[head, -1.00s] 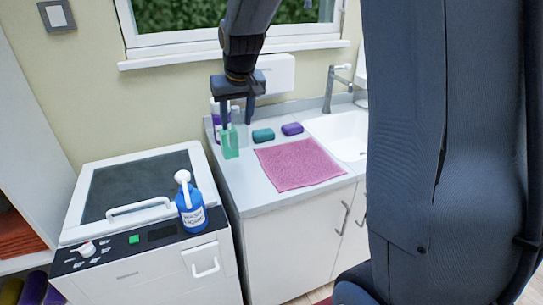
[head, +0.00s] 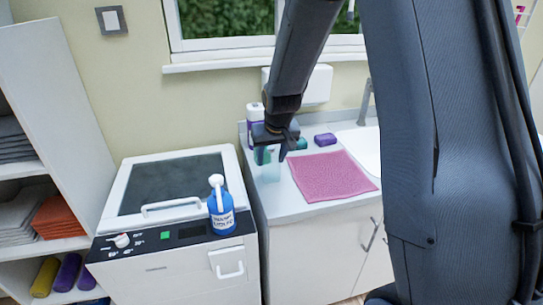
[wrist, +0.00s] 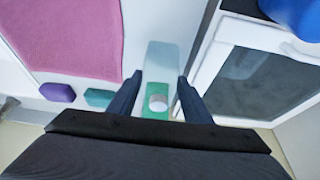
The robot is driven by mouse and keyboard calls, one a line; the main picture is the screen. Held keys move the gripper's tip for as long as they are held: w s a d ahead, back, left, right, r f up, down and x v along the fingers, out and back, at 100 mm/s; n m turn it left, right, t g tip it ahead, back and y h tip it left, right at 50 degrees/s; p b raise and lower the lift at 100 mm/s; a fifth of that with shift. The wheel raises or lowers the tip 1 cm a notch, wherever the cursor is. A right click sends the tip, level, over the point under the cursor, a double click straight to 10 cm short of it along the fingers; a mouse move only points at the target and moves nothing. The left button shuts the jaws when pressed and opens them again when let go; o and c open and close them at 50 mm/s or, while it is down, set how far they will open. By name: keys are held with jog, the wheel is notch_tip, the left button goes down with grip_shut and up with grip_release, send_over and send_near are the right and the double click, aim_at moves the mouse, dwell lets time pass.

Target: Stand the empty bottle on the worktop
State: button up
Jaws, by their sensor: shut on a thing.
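The bottle (head: 268,173) is pale green and see-through, at the left end of the white worktop (head: 290,208). My gripper (head: 271,156) is over its upper part in the head view, with the fingers pointing down.
A pink cloth (head: 332,176) lies right of the bottle. Teal (wrist: 98,98) and purple (head: 325,139) blocks lie behind the cloth. A white-and-purple bottle (head: 255,112) stands behind my gripper. A blue labelled bottle (head: 222,212) stands on the white machine (head: 150,262) at left.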

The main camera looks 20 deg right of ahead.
jog(key=o, duration=1.1)
jog(key=shift+f, duration=0.1)
jog(key=shift+c, duration=0.2)
jog(key=b+v, duration=0.3)
jog(key=v, duration=0.9)
jog(key=s+f+g, duration=0.1)
jog(key=s+f, duration=0.4)
jog(key=s, duration=0.5)
jog(key=s+f+g, duration=0.2)
jog(key=s+f, duration=0.4)
jog(key=s, duration=0.4)
jog(key=shift+s+d, duration=0.25)
jog(key=shift+s, duration=0.05)
jog(key=shift+f, duration=0.1)
